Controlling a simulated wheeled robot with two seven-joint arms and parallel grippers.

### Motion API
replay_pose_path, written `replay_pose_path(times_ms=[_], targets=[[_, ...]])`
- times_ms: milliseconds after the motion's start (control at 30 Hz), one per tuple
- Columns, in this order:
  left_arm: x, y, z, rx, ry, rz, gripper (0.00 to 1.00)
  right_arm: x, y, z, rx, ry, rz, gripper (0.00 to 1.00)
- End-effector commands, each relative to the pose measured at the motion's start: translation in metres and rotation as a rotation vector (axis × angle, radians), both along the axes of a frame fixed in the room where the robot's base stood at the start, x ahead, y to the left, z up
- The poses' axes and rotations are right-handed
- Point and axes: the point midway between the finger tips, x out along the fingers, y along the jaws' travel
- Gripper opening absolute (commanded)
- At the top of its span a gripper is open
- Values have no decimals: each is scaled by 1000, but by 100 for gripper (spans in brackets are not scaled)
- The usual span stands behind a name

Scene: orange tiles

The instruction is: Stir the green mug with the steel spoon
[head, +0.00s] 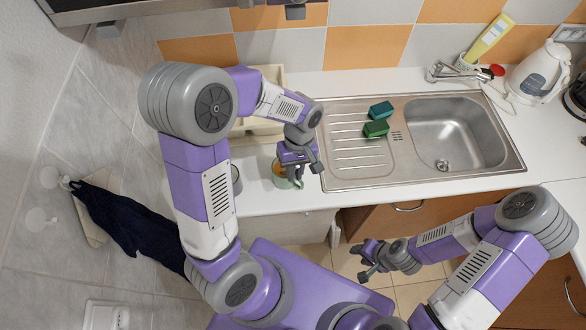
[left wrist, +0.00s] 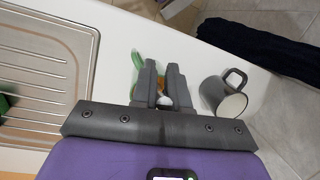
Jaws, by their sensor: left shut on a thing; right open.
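The green mug (head: 287,184) stands on the white counter left of the sink, with something orange-brown inside. My left gripper (head: 301,178) is right over it and covers part of it. In the left wrist view, the green mug (left wrist: 137,61) shows behind the fingers (left wrist: 160,75) of my left gripper. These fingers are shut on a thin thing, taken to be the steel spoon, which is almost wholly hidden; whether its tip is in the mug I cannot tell. My right gripper (head: 367,262) is open and empty, low in front of the counter.
A grey mug (left wrist: 224,94) stands close beside the green mug. A white kettle (head: 540,75) stands at far right. A dark cloth (head: 125,215) hangs at left.

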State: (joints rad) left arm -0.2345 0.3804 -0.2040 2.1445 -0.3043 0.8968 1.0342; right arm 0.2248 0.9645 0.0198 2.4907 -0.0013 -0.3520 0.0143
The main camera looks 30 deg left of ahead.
Motion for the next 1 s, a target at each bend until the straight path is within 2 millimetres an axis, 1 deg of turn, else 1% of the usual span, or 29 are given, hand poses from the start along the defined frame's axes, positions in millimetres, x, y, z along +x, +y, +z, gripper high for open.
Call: replay_pose_path(times_ms=[33, 800, 900, 1000], targets=[[-1, -2, 7, 0, 0, 0, 0, 0, 0, 6, 0, 0, 0, 43], [-12, -23, 64, 0, 0, -1, 0, 0, 0, 52, 0, 0, 0, 43], [-14, -25, 70, 0, 0, 0, 0, 0, 0, 57, 0, 0, 0, 43], [-15, -26, 72, 1, 1, 1, 0, 0, 0, 58, 0, 0, 0, 43]])
